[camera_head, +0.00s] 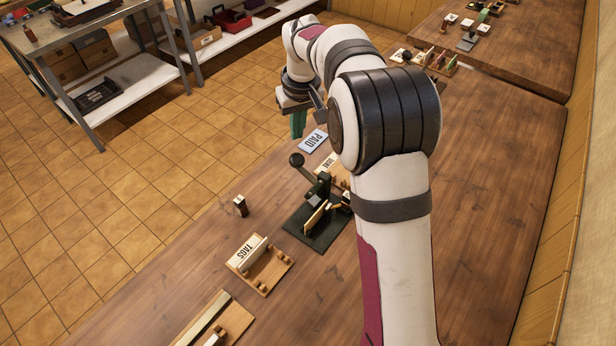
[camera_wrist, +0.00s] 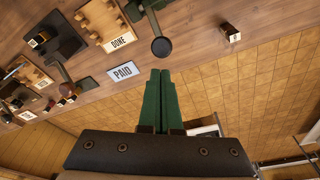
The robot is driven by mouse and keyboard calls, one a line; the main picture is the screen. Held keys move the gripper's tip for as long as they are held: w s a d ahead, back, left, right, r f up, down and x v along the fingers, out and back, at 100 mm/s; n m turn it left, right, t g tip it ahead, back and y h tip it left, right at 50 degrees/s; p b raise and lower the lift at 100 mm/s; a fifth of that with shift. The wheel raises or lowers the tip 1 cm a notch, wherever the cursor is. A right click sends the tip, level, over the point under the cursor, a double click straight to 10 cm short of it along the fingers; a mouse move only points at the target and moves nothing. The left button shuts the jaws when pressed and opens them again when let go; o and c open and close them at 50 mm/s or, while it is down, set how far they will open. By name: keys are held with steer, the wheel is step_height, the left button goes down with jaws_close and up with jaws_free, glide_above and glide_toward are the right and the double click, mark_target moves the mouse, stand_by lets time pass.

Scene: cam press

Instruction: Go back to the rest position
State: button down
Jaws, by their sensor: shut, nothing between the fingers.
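My gripper (camera_head: 298,123) hangs past the table's left edge in the head view, over the tiled floor, with its green fingers pointing down. In the wrist view my gripper (camera_wrist: 160,75) shows its two green fingers side by side, shut and with nothing between them. The press (camera_head: 318,212), dark green with a black ball-ended lever, stands on the table nearer the camera than the gripper. The lever's ball (camera_wrist: 161,47) shows beyond the fingertips in the wrist view. The gripper touches nothing that I can see.
A PAID card (camera_head: 313,141) lies near the table edge by my gripper. A small dark block (camera_head: 240,206) and a TAGS tray (camera_head: 262,266) lie nearer the camera. A DONE tray (camera_wrist: 108,30) is partly hidden by my arm in the head view. A metal shelf (camera_head: 110,75) stands across open floor.

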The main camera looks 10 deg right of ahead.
steer(key=shift+r, duration=0.15)
steer(key=s+d+r+m+g, duration=0.1)
steer(key=s+r+m, duration=0.15)
steer(key=s, duration=0.85)
steer(key=s+d+r+m, duration=0.1)
steer(key=s+r+m, duration=0.15)
steer(key=s, duration=0.75)
steer(key=s+f+m+g+y, duration=0.1)
steer(key=s+f+m, duration=0.2)
steer(key=s, duration=1.4)
steer(key=shift+a+m, duration=0.3)
steer(key=shift+a, duration=0.05)
